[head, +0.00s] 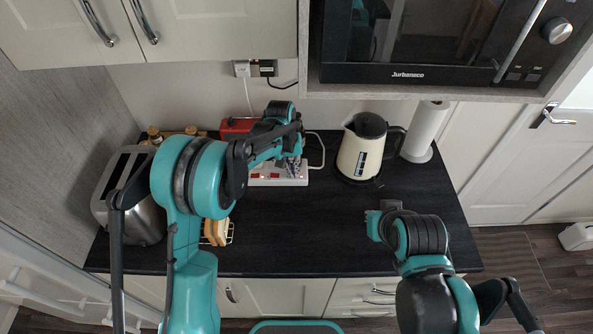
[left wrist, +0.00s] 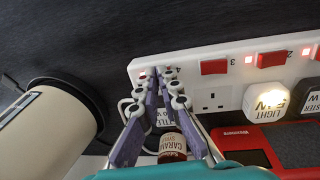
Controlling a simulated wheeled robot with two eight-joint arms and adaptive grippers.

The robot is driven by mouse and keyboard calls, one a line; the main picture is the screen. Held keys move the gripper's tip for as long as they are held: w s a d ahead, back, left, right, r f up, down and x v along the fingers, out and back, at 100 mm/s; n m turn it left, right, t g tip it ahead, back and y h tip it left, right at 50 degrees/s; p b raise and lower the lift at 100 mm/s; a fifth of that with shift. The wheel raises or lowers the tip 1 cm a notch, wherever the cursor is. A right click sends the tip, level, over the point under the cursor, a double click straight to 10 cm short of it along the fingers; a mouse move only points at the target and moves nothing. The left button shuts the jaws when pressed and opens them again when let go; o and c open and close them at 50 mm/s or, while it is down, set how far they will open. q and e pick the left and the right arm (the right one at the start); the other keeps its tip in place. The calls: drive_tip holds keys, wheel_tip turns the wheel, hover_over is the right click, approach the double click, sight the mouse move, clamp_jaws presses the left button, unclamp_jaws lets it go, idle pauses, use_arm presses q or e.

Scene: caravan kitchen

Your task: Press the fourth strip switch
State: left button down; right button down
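The white power strip (left wrist: 205,88) has red switches along it in the left wrist view. The numbers 4, 3 and 2 are printed beside the switches. The third switch (left wrist: 214,67) is in plain view. My left gripper (left wrist: 156,77) is over the strip's end by the number 4. Its fingers converge to nearly meeting tips, with nothing seen between them, and they hide most of the fourth switch. I cannot tell if they touch it. In the head view my left gripper (head: 291,166) is above the strip (head: 268,181). My right gripper (head: 376,226) is over the counter's front, fingers unclear.
A cream kettle (head: 358,150) and a paper roll (head: 425,132) stand right of the strip. A toaster (head: 130,196) and a wire rack with bread (head: 217,232) are on the left. A lit plug (left wrist: 266,101) sits in the strip. The counter's middle (head: 300,225) is clear.

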use_arm(q)
drive_tip(key=shift+a, duration=0.3)
wheel_tip(320, 180, up, 10)
drive_tip(key=a+p, duration=0.1)
drive_tip(key=p, duration=0.4)
drive_tip(key=shift+w+a+f, duration=0.1)
drive_tip(key=shift+w+d+r+b, duration=0.1)
drive_tip(key=shift+d+r+b, duration=0.25)
drive_tip(key=shift+d+b, duration=0.55)
drive_tip(key=shift+a+f, duration=0.1)
drive_tip(key=shift+a, duration=0.05)
